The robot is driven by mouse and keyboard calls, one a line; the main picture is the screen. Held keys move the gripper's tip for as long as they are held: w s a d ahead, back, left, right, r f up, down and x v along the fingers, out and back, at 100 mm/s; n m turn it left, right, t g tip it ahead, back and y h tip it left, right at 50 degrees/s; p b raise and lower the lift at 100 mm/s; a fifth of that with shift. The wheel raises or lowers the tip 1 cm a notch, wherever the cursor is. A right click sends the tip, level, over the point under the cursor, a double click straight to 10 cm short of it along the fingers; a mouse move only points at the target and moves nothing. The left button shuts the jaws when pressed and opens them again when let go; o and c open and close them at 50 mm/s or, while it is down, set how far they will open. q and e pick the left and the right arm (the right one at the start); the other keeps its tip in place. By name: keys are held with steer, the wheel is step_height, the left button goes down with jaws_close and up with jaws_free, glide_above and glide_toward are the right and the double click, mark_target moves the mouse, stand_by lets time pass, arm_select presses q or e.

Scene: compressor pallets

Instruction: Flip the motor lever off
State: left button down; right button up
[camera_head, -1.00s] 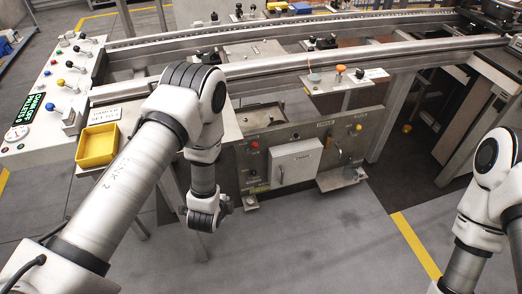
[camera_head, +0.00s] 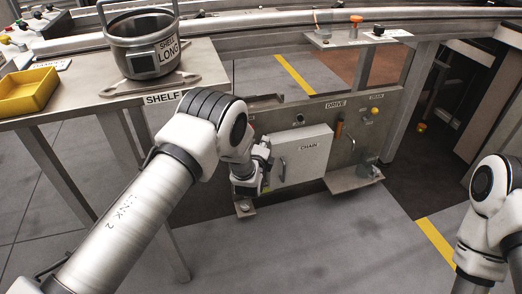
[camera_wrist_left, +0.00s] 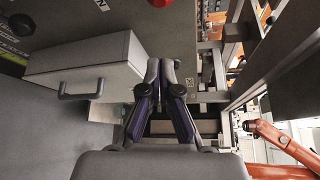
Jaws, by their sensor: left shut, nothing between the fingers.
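My left gripper (camera_head: 263,160) is shut and empty, close to the left side of the white box (camera_head: 303,157) marked CHAIN on the grey machine panel. In the left wrist view its closed fingertips (camera_wrist_left: 161,68) point along the panel, beside the box (camera_wrist_left: 82,72) and its bar handle. An orange lever (camera_head: 339,131) stands on the panel to the right of the box, near the DRIVE label. I cannot tell which control is the motor lever; part of the panel is hidden behind my left wrist. My right arm is at the right edge; its gripper is out of view.
A metal pot (camera_head: 143,43) marked SHELL LONG stands on the shelf (camera_head: 90,98) above my left arm, near a yellow tray (camera_head: 27,91). A yellow knob (camera_head: 374,111) and a bracket (camera_head: 354,180) project from the panel. The floor in front is clear.

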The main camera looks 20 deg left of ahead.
mark_target(256, 132)
arm_select(q)
steer(key=w+a+b, duration=0.3)
steer(key=w+a, duration=0.1)
steer(key=shift+w, duration=0.35)
arm_select(e)
step_height(256, 132, down, 4)
steer(key=shift+f, duration=0.15)
arm_select(q)
steer(key=shift+a, duration=0.1)
steer(key=shift+s+a+r+p, duration=0.4)
steer(key=shift+a+p, duration=0.25)
steer(key=shift+p, duration=0.4)
arm_select(e)
step_height(256, 132, up, 2)
steer(key=shift+d+r, duration=0.1)
steer(key=shift+r, duration=0.15)
arm_select(q)
steer(key=shift+w, duration=0.1)
arm_select(e)
steer(key=shift+d, duration=0.1)
